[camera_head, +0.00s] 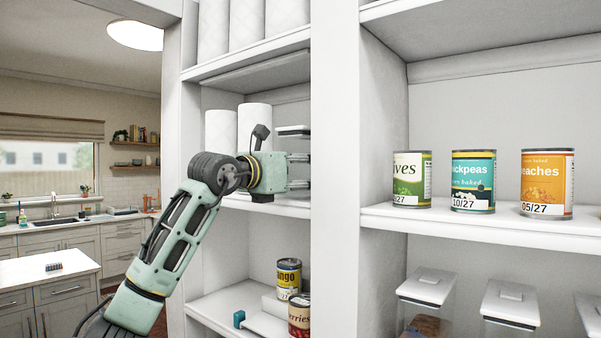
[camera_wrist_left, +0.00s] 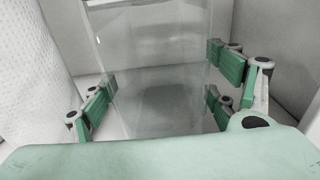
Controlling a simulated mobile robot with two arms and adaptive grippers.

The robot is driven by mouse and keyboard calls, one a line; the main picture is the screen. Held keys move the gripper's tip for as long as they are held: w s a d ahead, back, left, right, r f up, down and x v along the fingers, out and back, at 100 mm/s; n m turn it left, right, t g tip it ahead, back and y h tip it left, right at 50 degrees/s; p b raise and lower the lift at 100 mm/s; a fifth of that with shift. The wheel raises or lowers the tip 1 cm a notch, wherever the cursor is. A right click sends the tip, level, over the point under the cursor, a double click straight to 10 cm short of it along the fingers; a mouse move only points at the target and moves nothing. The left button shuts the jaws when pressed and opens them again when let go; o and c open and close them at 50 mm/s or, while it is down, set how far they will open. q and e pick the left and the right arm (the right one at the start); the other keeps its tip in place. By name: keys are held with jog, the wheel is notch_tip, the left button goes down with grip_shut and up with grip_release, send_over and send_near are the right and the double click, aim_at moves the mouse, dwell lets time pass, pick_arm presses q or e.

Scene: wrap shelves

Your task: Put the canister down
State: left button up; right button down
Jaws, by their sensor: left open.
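A clear, see-through canister (camera_wrist_left: 150,75) fills the middle of the left wrist view. In the head view its pale lid (camera_head: 293,131) shows just above my left gripper, at the edge of the white upright that hides the rest. My left gripper (camera_head: 300,171) reaches into the left shelf bay, at the middle shelf. In the left wrist view its green fingers (camera_wrist_left: 160,98) stand open on both sides of the canister. Whether they touch it, and whether its base rests on the shelf, I cannot tell. My right gripper is not in view.
White paper rolls (camera_head: 254,125) stand left of the gripper; one is close in the left wrist view (camera_wrist_left: 32,85). The white upright (camera_head: 336,180) divides the bays. Cans, such as chickpeas (camera_head: 473,181), stand on the right shelf. Mango (camera_head: 289,278) and berries (camera_head: 299,314) cans stand below.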

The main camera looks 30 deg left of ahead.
pick_arm(q)
jog(key=shift+s+b, duration=0.3)
jog(key=shift+b, duration=0.05)
jog(key=s+b, duration=0.4)
jog(key=s, duration=0.7)
jog(key=shift+s+a+r, duration=0.15)
jog(key=shift+s+a, duration=0.05)
jog(key=shift+a, duration=0.25)
